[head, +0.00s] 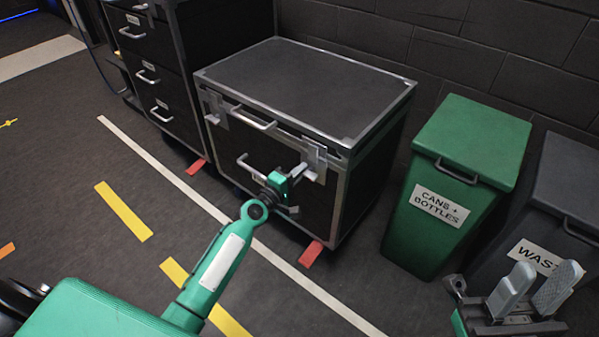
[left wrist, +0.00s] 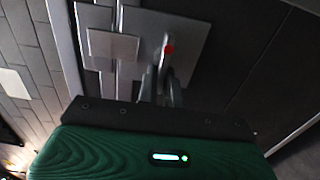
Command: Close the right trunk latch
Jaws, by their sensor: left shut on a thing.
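The black trunk (head: 300,88) with metal edges stands against the wall, its lid down. Its right latch (head: 314,152) is a grey metal plate on the front right. In the left wrist view, the latch (left wrist: 195,38) fills the upper middle, with a red dot on its lever. My left gripper (head: 301,173) is at this latch, its fingers (left wrist: 160,82) shut on the lever's lower part. The fingers partly hide the lever, so its exact angle is unclear. The left latch (head: 216,108) is apart from my grippers. My right gripper (head: 546,270) is open and empty at the lower right.
A black drawer cabinet (head: 150,72) stands left of the trunk. A green cans and bottles bin (head: 470,140) and a dark waste bin (head: 570,185) stand to the right. Floor with white and yellow stripes is clear in front.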

